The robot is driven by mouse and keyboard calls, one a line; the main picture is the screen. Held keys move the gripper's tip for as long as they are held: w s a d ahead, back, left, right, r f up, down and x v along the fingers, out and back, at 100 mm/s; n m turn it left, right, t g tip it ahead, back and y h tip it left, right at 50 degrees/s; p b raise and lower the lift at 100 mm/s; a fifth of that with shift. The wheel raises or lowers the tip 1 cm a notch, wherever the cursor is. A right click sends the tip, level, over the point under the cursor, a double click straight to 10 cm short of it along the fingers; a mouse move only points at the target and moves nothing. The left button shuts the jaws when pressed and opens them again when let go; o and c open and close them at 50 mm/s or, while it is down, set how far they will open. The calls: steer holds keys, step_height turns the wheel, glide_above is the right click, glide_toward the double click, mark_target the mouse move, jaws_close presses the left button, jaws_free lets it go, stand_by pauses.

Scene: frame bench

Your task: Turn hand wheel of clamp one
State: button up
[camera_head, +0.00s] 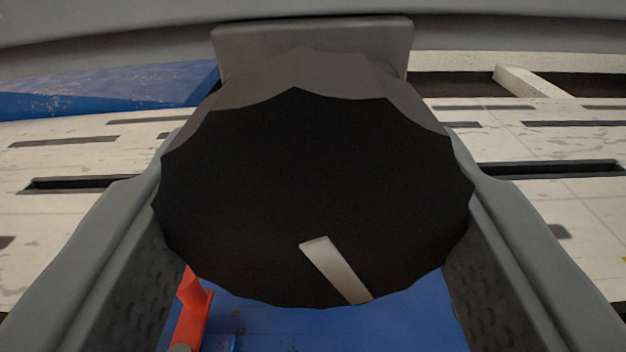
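The hand wheel (310,190) is a large black knob with a scalloped rim, seen close up in the middle of the head camera view. A white bar mark (337,270) on its face runs from near the middle down and slightly right to the lower rim. My gripper (316,200) has one grey finger on each side of the wheel. Both fingers meet its rim with no gap that I can see, so it looks shut on the wheel. The contact itself is partly hidden by the rim. The wheel hides most of the clamp behind it.
A grey block (312,40) sits behind the wheel's top, under a grey bar across the upper edge. A pale slotted surface (560,150) spreads to both sides. Blue parts show at upper left (110,85) and below (330,325). A red part (192,308) stands lower left.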

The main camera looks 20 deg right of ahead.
steer(key=o, duration=1)
steer(key=v, duration=1.7)
steer(key=shift+s, duration=0.15)
